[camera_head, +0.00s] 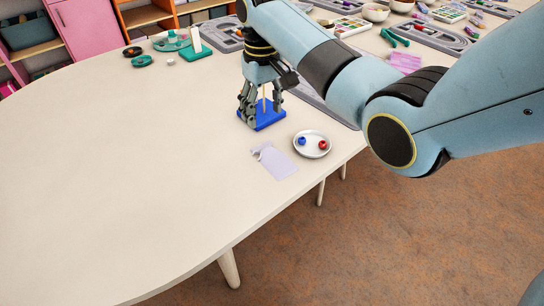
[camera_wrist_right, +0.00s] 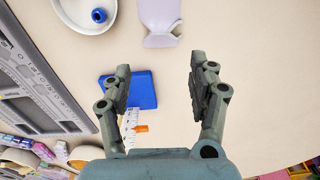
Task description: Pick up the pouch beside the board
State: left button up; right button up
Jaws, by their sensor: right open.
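The pouch (camera_head: 278,164) is a flat pale lavender bag lying on the table in front of the blue board (camera_head: 264,122). In the wrist view the pouch (camera_wrist_right: 160,12) shows at the top, beyond the fingertips and partly cut off. My right gripper (camera_head: 262,114) is open over the blue board, with nothing seen between its fingers. The wrist view shows my right gripper's fingers (camera_wrist_right: 160,74) spread, with the blue board (camera_wrist_right: 145,90) below and between them. A thin upright post shows on the board, partly hidden by the gripper. My left gripper is not in view.
A white dish (camera_head: 312,154) with a blue bead (camera_head: 302,141) and a red bead (camera_head: 322,145) stands right of the pouch, near the table edge. Grey trays (camera_head: 437,37) and bowls stand at the back right. The table left of the pouch is clear.

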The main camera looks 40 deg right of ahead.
aim_at(264, 146)
notch_tip(264, 146, down, 10)
jog(key=shift+f+b, duration=0.15)
jog(key=shift+b, duration=0.8)
jog(key=shift+c, duration=0.2)
jog(key=shift+s, duration=0.1)
jog(key=shift+c, duration=1.3)
